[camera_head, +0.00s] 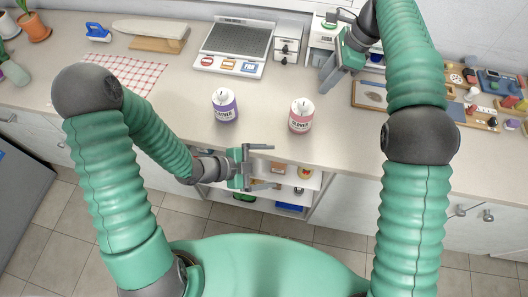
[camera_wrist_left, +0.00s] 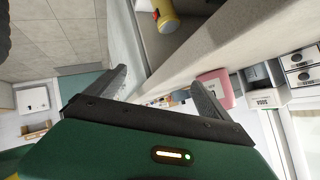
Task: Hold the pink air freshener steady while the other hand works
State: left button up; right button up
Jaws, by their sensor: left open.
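The pink air freshener (camera_head: 301,116), a canister with a white top, stands upright on the counter near its front edge. It also shows in the left wrist view (camera_wrist_left: 216,86), partly hidden behind a finger. My left gripper (camera_head: 273,166) is open and empty in front of the counter edge, below and left of the pink canister and apart from it. Its fingers show in the left wrist view (camera_wrist_left: 160,85) with nothing between them. My right gripper (camera_head: 328,76) is up at the back right of the counter, apart from the canister; its finger gap is hard to make out.
A purple canister (camera_head: 224,106) stands left of the pink one. A scale (camera_head: 235,45) and a small drawer unit (camera_head: 287,45) are behind. Wooden trays (camera_head: 372,96) with small items lie right. Open shelves (camera_head: 296,190) sit under the counter edge. The counter between the canisters is clear.

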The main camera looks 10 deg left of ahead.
aim_at(294, 122)
pick_arm(q)
jog(key=r+n+t, duration=0.1)
jog(key=n+t, duration=0.2)
jog(key=n, duration=0.1)
jog(key=w+a+r+n+t, duration=0.1)
jog(key=n+t, duration=0.2)
jog(key=n, duration=0.1)
jog(key=w+r+n+t, duration=0.1)
jog(key=n+t, duration=0.2)
jog(key=n, duration=0.1)
jog(key=shift+a+r+t+y, duration=0.3)
jog(key=shift+a+r+y, duration=0.05)
jog(key=shift+a+y, duration=0.05)
jog(key=x, duration=1.6)
jog(key=shift+w+d+f, duration=0.1)
jog(key=shift+w+d, duration=0.15)
jog(key=shift+w, duration=0.05)
jog(key=shift+a, duration=0.1)
jog(key=c, duration=1.7)
